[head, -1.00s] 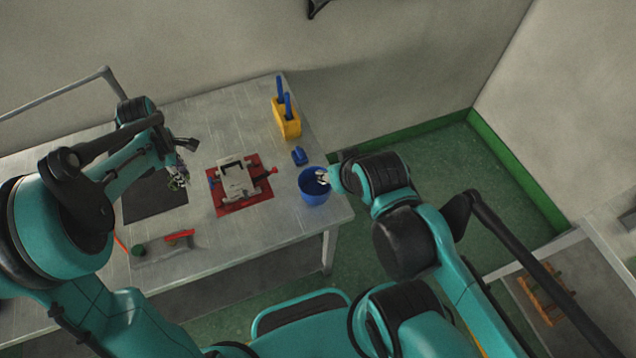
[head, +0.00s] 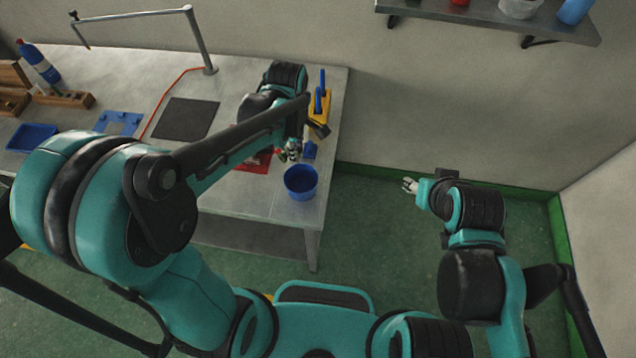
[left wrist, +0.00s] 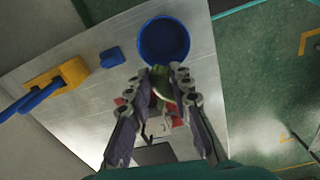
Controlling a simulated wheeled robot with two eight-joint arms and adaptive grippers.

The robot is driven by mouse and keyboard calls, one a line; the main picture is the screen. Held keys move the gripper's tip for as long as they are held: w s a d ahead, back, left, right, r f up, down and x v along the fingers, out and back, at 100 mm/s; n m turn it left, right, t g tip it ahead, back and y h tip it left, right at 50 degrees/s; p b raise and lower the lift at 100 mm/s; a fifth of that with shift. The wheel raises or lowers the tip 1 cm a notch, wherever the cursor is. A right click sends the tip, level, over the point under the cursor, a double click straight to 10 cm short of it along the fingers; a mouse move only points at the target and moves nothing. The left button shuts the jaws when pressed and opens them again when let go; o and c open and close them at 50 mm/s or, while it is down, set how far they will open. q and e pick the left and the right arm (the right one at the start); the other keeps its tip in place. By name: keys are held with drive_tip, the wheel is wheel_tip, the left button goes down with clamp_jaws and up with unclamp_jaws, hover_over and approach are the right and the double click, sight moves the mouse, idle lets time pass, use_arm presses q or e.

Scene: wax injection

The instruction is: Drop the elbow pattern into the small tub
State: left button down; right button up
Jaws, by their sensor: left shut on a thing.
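The small tub (head: 301,183) is round and blue and stands near the right front corner of the table. It also shows at the top of the left wrist view (left wrist: 164,41), and I see nothing inside it. My left gripper (head: 291,152) is just behind the tub, apart from it. In the left wrist view, its fingers (left wrist: 163,80) are shut on a small green piece, the elbow pattern (left wrist: 160,90), partly hidden between them. My right gripper (head: 410,186) is over the floor right of the table; its jaw state is too small to tell.
A yellow holder with blue handles (head: 319,103) and a small blue block (head: 309,150) stand behind the tub. A red fixture (head: 254,163) is partly hidden under my left arm. A black mat (head: 187,119) lies farther left. A wall shelf (head: 480,15) hangs at top right.

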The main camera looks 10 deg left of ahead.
use_arm(q)
wheel_tip(320, 180, down, 6)
drive_tip(key=b, duration=0.4)
drive_tip(key=shift+b, duration=0.3)
drive_tip(key=c, duration=1.3)
unclamp_jaws()
drive_tip(key=shift+a, duration=0.1)
drive_tip(key=shift+r, duration=0.1)
drive_tip(key=r, duration=1.2)
drive_tip(key=shift+s, duration=0.2)
drive_tip(key=shift+f, duration=0.1)
drive_tip(key=s+a+f+m+t+b, duration=0.1)
drive_tip(key=s+a+f+m+t, duration=0.1)
drive_tip(key=m, duration=0.3)
drive_tip(key=s+a+f+m+t+b, duration=0.2)
drive_tip(key=s+f+m, duration=0.1)
drive_tip(key=s+m, duration=0.1)
drive_tip(key=s+a+f+m+t+b, duration=0.1)
drive_tip(key=s+f+m+t+b, duration=0.1)
drive_tip(key=m, duration=0.5)
drive_tip(key=shift+s+a+f+t, duration=0.2)
drive_tip(key=shift+s+f, duration=0.1)
drive_tip(key=shift+s, duration=0.25)
drive_tip(key=shift+s+a+f+t, duration=0.2)
drive_tip(key=shift+s+f, duration=0.05)
drive_tip(key=shift+s, duration=0.25)
